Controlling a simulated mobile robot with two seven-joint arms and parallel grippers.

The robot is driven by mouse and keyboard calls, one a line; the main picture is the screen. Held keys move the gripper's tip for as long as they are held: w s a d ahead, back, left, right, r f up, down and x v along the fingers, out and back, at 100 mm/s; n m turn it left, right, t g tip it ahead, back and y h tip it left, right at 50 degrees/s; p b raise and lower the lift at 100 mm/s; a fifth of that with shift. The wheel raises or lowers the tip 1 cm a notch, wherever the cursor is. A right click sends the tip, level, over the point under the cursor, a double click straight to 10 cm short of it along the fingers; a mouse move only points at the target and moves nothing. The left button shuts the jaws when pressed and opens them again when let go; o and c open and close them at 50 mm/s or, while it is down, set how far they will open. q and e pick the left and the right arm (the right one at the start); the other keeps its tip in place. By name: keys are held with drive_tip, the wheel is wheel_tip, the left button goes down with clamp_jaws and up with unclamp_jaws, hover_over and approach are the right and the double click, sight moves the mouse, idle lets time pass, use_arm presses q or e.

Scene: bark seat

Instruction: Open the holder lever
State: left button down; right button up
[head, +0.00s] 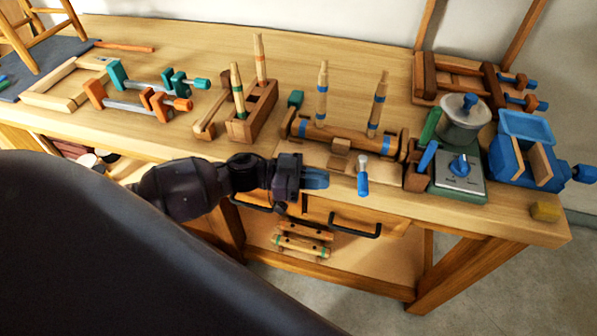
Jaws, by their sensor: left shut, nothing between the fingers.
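The holder (312,130) is a long brown wooden bar between end pieces, on a pale board near the bench's front edge. Two upright wooden pegs with blue bands stand behind and at it. A short blue handle (363,184) with a pale metal end hangs at the board's front edge; it looks like the holder lever. My left gripper (318,179), black with blue fingers, is shut and empty. It is in front of the bench edge, just left of the blue handle, with a small visible gap between them. My right gripper is out of view.
Clamps (140,98) and a wooden peg block (255,112) stand to the left on the workbench (210,45). Drawer handles (355,228) jut out below the edge.

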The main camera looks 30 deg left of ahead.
sight(362, 178)
use_arm(q)
drive_tip(key=x, duration=0.5)
drive_tip(key=shift+w+d, duration=0.2)
drive_tip(key=shift+d, duration=0.15)
